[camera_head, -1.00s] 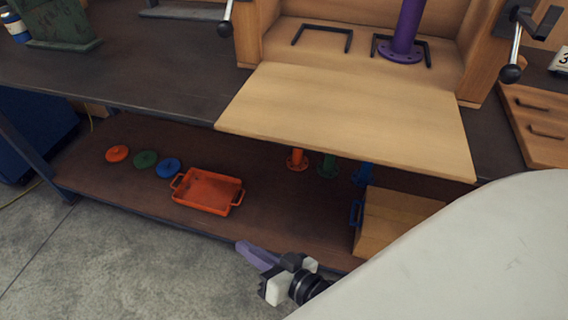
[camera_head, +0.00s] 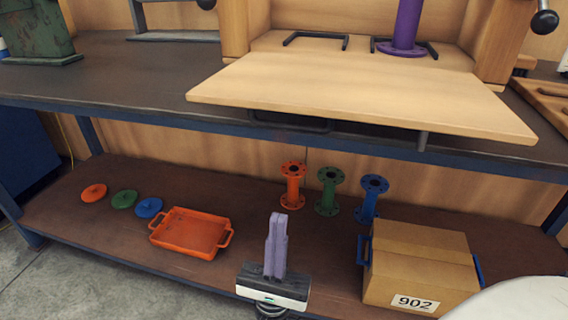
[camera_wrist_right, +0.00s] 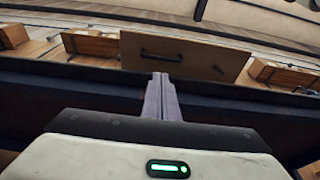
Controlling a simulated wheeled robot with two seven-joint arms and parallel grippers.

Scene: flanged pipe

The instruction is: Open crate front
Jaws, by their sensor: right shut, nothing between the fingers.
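The wooden crate (camera_head: 234,28) stands on the upper bench. Its front panel (camera_head: 340,88) lies folded down, about level, and juts out past the bench edge toward me. A dark handle (camera_head: 290,122) shows beneath the panel. In the right wrist view the panel (camera_wrist_right: 215,58) and its black handle (camera_wrist_right: 161,55) lie beyond the fingers. A purple flanged pipe (camera_head: 407,25) stands inside the crate, its top out of frame. My right gripper (camera_head: 279,220) is shut and empty, pointing up, below and apart from the panel; it also shows in the wrist view (camera_wrist_right: 160,80). My left gripper is not in view.
The lower shelf holds an orange tray (camera_head: 165,240), orange (camera_head: 94,193), green (camera_head: 124,199) and blue (camera_head: 148,207) discs, orange (camera_head: 293,187), green (camera_head: 328,193) and blue (camera_head: 369,199) flanged pipes, and a box marked 902 (camera_head: 420,262). The bench edge (camera_head: 130,112) runs behind my right gripper.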

